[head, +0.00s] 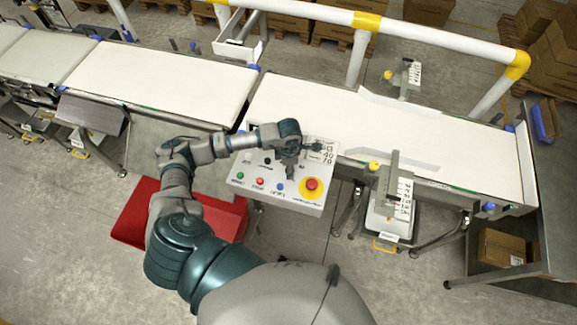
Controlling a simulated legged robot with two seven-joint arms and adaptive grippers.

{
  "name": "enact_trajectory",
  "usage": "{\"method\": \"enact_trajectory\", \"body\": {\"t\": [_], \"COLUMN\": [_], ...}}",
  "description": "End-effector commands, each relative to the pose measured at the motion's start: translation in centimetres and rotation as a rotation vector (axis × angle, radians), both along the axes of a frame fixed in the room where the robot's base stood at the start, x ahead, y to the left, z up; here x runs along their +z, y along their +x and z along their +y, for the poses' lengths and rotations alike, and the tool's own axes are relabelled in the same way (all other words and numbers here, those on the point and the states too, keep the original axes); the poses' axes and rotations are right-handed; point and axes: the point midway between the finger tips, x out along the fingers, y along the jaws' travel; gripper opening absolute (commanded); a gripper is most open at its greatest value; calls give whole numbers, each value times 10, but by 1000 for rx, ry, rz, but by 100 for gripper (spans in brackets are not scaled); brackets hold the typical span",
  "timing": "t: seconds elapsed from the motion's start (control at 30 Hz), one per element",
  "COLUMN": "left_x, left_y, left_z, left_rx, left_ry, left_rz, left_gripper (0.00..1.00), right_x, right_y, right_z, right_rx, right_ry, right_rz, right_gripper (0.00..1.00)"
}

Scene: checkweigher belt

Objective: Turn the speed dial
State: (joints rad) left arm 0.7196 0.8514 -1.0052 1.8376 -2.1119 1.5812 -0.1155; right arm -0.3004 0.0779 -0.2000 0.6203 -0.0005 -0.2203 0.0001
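The control panel (238,178) is a light grey box at the front edge of the belt line. It carries green, red and blue buttons and a red mushroom button (311,184) on a yellow disc. A small black knob (266,161) shows on its upper left. A white card with large numbers (324,151) stands at its upper right. My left gripper (289,172) reaches down over the panel's upper middle, right of the black knob. Its fingertips are small and dark, and their opening is unclear. Any dial beneath them is hidden. My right gripper is out of view.
White belts (160,75) run behind the panel, with a white and yellow guard rail (440,38) beyond. A red bin (133,213) stands on the floor under my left arm. A yellow-capped post and scale plate (402,195) stand right of the panel.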

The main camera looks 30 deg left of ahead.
Motion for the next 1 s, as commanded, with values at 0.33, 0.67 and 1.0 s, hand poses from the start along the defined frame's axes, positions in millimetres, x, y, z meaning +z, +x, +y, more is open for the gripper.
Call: {"method": "enact_trajectory", "body": {"t": [0.33,0.67,1.0], "left_x": [-10,-10,-12], "left_y": [0,0,0], "left_z": [2,2,4], "left_rx": [-1,0,-48], "left_ry": [-2,-2,1], "left_rz": [0,1,0], "left_gripper": [60,0,0], "right_x": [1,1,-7], "right_y": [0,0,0], "right_z": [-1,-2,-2], "right_rx": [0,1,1], "right_ry": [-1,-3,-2], "right_rz": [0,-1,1], "right_gripper": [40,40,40]}}
